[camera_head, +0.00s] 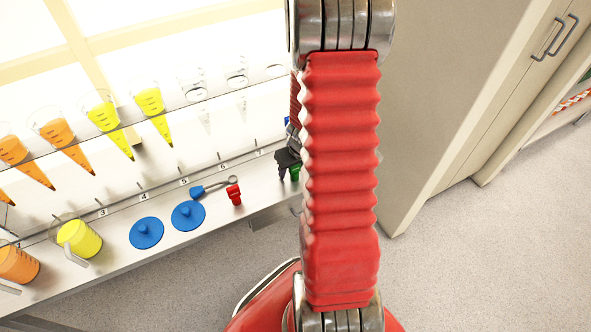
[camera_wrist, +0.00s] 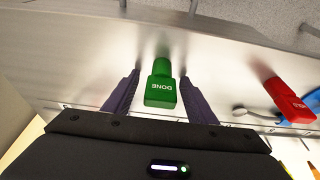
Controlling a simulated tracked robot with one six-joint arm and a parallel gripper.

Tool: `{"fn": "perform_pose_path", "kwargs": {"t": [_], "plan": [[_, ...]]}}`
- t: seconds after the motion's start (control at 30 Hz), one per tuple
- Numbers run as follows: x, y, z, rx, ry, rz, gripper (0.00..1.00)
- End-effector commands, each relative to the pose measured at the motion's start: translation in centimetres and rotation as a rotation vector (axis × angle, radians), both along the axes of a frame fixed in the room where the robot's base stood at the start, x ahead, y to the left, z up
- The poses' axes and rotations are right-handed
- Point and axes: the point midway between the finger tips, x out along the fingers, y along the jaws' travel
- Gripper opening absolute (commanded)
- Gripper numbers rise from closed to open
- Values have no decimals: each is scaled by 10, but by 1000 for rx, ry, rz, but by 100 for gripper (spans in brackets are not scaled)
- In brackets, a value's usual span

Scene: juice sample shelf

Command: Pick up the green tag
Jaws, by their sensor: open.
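The green tag (camera_wrist: 161,92) is marked "DONE" and sits on the pale shelf surface. In the wrist view it lies between the two purple fingers of my gripper (camera_wrist: 158,92), with a gap on each side. The fingers are open and hold nothing. In the head view a small part of the green tag (camera_head: 295,173) shows beside my dark gripper (camera_head: 286,163), at the right end of the shelf. My red arm hides part of that area.
A red tag (camera_wrist: 288,101) lies to the right, also seen in the head view (camera_head: 234,194). Near it are a blue-handled tool (camera_head: 209,188) and blue lids (camera_head: 187,215). Yellow and orange cups (camera_head: 80,238) stand further left. Cones of juice (camera_head: 153,104) hang in the rack above. A tall cabinet (camera_head: 440,90) stands right.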

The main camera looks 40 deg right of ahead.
Motion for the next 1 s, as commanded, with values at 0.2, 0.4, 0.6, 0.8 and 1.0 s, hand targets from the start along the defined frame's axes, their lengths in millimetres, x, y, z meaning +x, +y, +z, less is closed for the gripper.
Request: {"fn": "perform_pose_path", "kwargs": {"t": [0.2, 0.4, 0.6, 0.8, 1.0], "plan": [[0, 0, 0, 0, 0, 0, 42], [0, 0, 0, 0, 0, 0, 28], [0, 0, 0, 0, 0, -1, 14], [0, 0, 0, 0, 0, -1, 8], [0, 0, 1, 0, -1, -1, 8]]}}
